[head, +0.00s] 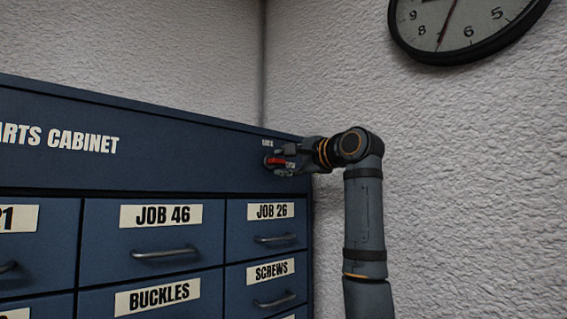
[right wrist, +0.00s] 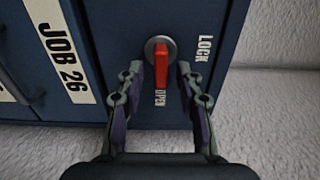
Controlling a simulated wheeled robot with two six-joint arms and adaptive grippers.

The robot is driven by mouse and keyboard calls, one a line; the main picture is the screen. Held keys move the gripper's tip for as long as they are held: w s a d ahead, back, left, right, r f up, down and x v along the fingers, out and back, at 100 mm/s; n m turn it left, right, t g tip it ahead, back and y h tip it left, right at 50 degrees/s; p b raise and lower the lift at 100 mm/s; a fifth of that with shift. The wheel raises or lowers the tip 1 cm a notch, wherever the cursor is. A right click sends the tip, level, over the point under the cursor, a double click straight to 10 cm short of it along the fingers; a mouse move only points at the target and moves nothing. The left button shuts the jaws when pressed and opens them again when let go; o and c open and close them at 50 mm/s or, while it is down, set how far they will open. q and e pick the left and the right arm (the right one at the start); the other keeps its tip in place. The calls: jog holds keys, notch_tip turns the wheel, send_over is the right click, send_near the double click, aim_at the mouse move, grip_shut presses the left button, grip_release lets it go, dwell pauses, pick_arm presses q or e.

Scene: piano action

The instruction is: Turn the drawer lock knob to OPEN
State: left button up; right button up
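The red drawer lock knob (head: 275,161) is on the cabinet's top panel near its right end. In the right wrist view the knob (right wrist: 161,66) sits on a round grey plate, and its handle points at the OPEN label (right wrist: 160,97). The LOCK label (right wrist: 204,48) is off to the handle's side. In the head view the handle lies level, towards OPEN. My right gripper (right wrist: 160,75) has one finger on each side of the knob, with a gap visible on both sides. It also shows in the head view (head: 288,158). My left gripper is out of view.
The blue parts cabinet (head: 200,165) has labelled drawers with metal handles below the knob, among them JOB 26 (head: 269,211) and SCREWS (head: 274,272). A textured white wall (head: 460,180) stands right of the cabinet. A wall clock (head: 465,25) hangs at the upper right.

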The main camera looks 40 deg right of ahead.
jog(key=s, duration=1.1)
jog(key=shift+s+d, duration=0.3)
jog(key=shift+d, duration=0.15)
